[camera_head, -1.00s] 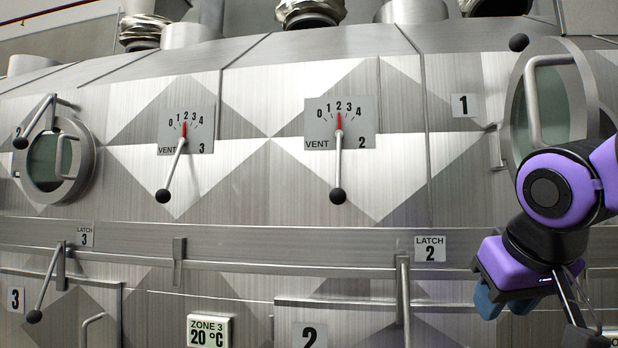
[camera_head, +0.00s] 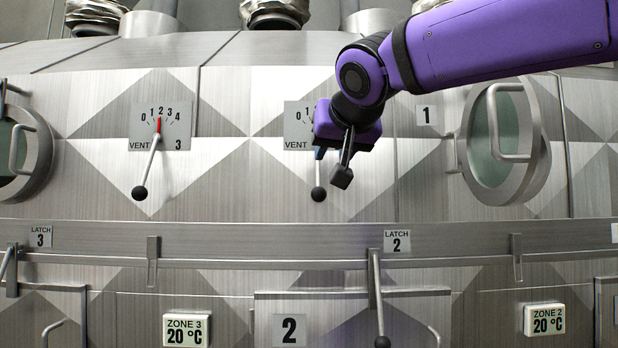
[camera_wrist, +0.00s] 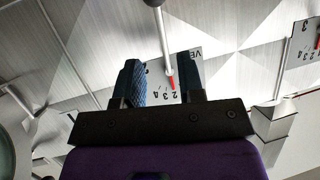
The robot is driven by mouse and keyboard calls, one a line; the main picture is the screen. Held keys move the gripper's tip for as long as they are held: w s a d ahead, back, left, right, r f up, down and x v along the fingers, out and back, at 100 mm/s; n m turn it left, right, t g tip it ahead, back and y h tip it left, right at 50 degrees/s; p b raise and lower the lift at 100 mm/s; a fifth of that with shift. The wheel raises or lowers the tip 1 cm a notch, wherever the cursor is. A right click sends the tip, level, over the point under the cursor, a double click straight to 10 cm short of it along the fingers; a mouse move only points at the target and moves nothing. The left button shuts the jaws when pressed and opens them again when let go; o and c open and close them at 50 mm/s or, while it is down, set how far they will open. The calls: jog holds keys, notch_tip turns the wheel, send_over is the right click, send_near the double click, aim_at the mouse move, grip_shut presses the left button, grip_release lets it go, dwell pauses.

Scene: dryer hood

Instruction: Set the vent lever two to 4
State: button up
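The vent 2 plate (camera_head: 295,122) is on the metal hood, its right part hidden behind my gripper in the head view. The vent 2 lever hangs down nearly straight, with its black ball (camera_head: 318,194) below the plate. My gripper (camera_head: 332,162) is in front of this plate and lever. In the wrist view, upside down, my blue fingers stand open (camera_wrist: 160,72), with the lever rod (camera_wrist: 163,38) and its red tip showing between them. The tip is near the 2 and 3; the exact reading is unclear. I cannot tell whether the fingers touch the rod.
The vent 3 plate (camera_head: 161,124) and its lever (camera_head: 147,165) are to the left, pointing at 2. A round porthole door (camera_head: 505,140) with a handle is on the right. The latch 2 lever (camera_head: 376,290) sticks out below, under a horizontal ledge.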

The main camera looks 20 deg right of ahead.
aim_at(319, 176)
jog(key=x, duration=1)
jog(key=shift+w+f, duration=0.2)
jog(key=shift+w, duration=0.1)
grip_shut()
